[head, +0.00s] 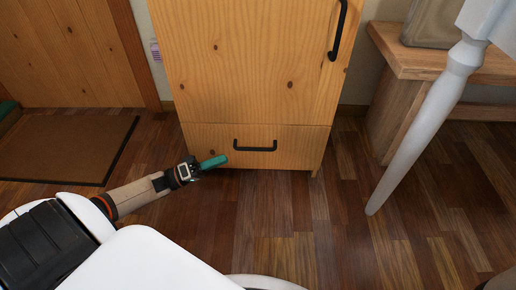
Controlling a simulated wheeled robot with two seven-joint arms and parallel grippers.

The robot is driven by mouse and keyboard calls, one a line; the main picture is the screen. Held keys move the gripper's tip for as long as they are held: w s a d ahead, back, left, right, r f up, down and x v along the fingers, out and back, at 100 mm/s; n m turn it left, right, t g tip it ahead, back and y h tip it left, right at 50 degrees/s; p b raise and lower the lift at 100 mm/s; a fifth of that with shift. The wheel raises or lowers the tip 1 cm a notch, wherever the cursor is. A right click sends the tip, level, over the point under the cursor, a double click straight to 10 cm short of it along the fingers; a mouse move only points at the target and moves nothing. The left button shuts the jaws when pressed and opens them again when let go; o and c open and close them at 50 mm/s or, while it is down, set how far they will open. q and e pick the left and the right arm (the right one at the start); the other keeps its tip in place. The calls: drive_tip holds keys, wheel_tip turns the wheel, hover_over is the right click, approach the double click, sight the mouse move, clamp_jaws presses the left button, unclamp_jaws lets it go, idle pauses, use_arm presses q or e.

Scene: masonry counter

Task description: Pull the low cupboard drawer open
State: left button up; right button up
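The low drawer (211,137) is the bottom front of a pale pine cupboard (245,65). Its front looks flush with the cupboard, so it appears shut. A black bar handle (255,149) sits across the middle of the drawer front. My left gripper (214,161) reaches in from the left, with a teal end pointing right. It is left of the handle and slightly lower in the picture, apart from it. The gap between its fingers cannot be made out. My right gripper is out of view.
A black vertical handle (339,30) is on the door above. A wooden bench (400,65) and a white turned leg (425,125) stand at the right. A brown mat (60,147) lies at the left. The wood floor (300,220) before the drawer is clear.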

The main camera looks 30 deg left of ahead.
sight(251, 149)
use_arm(q)
drive_tip(key=b+x, duration=0.4)
drive_tip(key=x, duration=0.5)
drive_tip(key=shift+w+d+f, duration=0.1)
drive_tip(key=shift+w+d+r, duration=0.3)
drive_tip(key=shift+w+d, duration=0.1)
drive_tip(key=shift+w, duration=0.1)
clamp_jaws()
